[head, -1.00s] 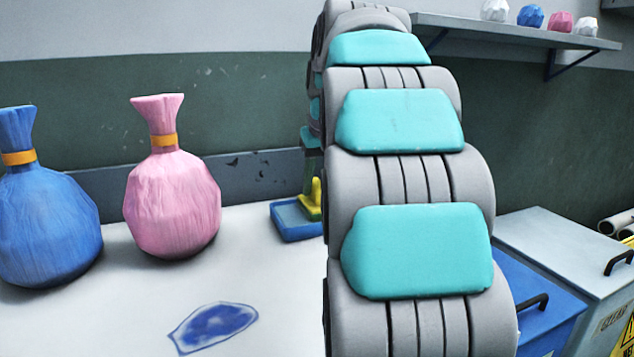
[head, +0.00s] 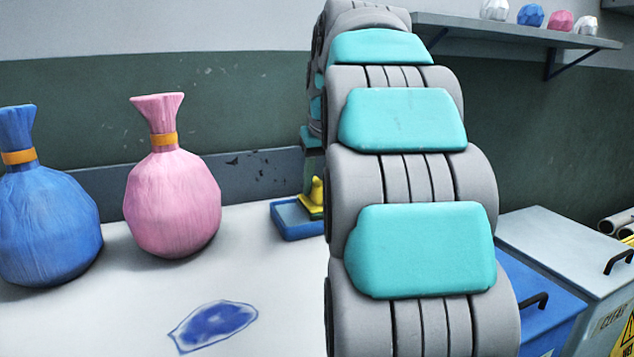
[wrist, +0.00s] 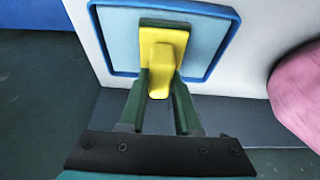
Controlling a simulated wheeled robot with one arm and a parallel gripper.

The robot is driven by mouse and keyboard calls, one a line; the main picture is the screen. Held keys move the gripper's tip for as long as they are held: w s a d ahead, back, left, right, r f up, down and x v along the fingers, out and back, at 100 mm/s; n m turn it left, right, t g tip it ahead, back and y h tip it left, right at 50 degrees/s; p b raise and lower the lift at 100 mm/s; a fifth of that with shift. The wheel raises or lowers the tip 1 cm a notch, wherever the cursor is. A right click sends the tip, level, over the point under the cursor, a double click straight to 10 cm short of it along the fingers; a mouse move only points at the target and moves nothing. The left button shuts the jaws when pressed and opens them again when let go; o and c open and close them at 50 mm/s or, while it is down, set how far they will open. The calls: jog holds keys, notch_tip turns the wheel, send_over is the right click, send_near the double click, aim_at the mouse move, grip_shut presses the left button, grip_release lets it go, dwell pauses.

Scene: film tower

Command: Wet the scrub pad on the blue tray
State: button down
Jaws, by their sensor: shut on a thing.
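The blue tray (head: 290,233) lies at the back of the white table, partly hidden behind my arm. The wrist view shows its blue rim (wrist: 228,44) and pale blue inside. The yellow scrub pad (head: 317,190), with an upright yellow handle and a green underside, is at the tray; it also shows in the wrist view (wrist: 165,36). My gripper (wrist: 159,80) has its green fingers on either side of the handle and is shut on it. I cannot tell whether the pad touches the tray floor.
A blue stain (head: 213,321) marks the table in front. A pink sack (head: 172,205) and a blue sack (head: 45,228) stand on the left. A blue bin (head: 540,300) and a grey bin (head: 560,250) are at right. A shelf (head: 500,32) holds several small lumps.

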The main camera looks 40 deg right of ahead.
aim_at(316, 181)
jog(key=shift+w+r+p, duration=0.1)
jog(key=shift+r+p, duration=0.9)
jog(key=shift+r, duration=2.45)
